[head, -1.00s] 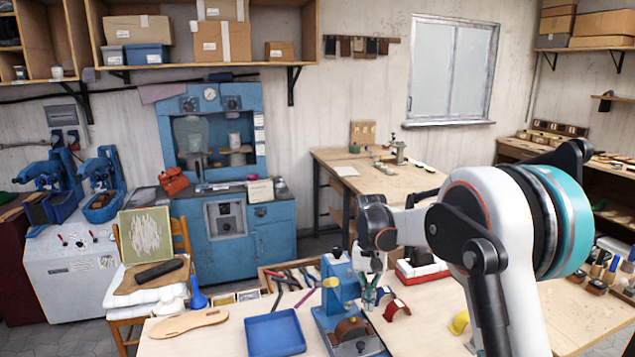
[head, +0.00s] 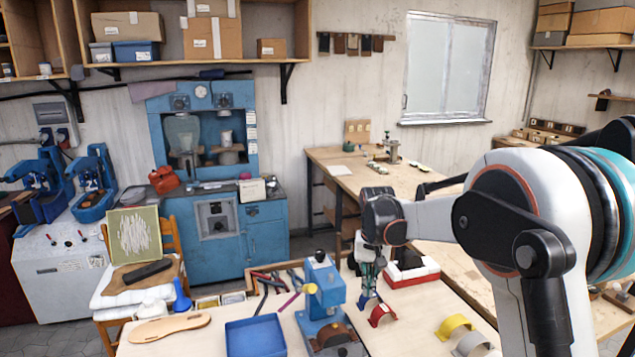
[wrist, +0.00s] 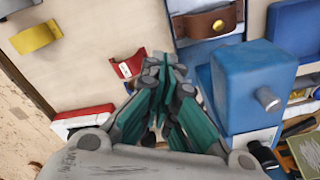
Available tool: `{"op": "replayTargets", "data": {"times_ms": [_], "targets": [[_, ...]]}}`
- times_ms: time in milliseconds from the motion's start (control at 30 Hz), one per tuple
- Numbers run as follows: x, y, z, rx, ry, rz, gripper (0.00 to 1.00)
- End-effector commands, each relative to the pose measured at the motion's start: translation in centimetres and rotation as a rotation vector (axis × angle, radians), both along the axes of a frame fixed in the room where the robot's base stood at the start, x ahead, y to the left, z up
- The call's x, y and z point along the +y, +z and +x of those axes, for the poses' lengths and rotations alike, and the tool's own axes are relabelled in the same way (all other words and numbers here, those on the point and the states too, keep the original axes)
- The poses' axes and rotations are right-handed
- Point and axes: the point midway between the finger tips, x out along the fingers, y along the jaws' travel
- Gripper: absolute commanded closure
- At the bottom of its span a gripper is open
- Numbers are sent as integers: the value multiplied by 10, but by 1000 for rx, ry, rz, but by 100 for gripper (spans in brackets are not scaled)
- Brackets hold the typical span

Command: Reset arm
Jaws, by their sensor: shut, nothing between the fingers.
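My gripper (head: 368,292) hangs over the workbench in the head view, between the blue press and the red-and-white box. It points down and is empty. In the wrist view its teal fingers (wrist: 164,72) are closed together, with a small red curved strap (wrist: 129,66) just beyond and to the left of the tips. The same red strap (head: 382,316) stands on the bench below the gripper in the head view. The blue press (wrist: 250,85) is close on the right in the wrist view; it also shows in the head view (head: 324,285).
A blue tray (head: 255,338), a tan sole (head: 168,328) and a red-and-white box (head: 412,270) lie on the bench. A yellow strap (head: 453,326) and a grey strap (head: 472,344) stand to the right. Bare bench lies between the red and yellow straps.

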Motion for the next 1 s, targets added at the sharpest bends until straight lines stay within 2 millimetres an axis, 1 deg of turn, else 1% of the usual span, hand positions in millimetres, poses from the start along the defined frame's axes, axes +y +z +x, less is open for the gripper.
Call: {"op": "replayTargets", "data": {"times_ms": [233, 367, 500, 667, 700, 867, 1000], "targets": [[-9, 25, -28, -53, 17, 3, 100], [-15, 43, -54, -97, 33, 4, 100], [-24, 60, -89, -154, 52, 3, 100], [-33, 73, -130, -219, 72, -1, 100], [-35, 74, -141, -234, 78, -2, 100], [-42, 77, -184, -298, 99, -8, 100], [-48, 72, -222, -354, 117, -17, 100]]}}
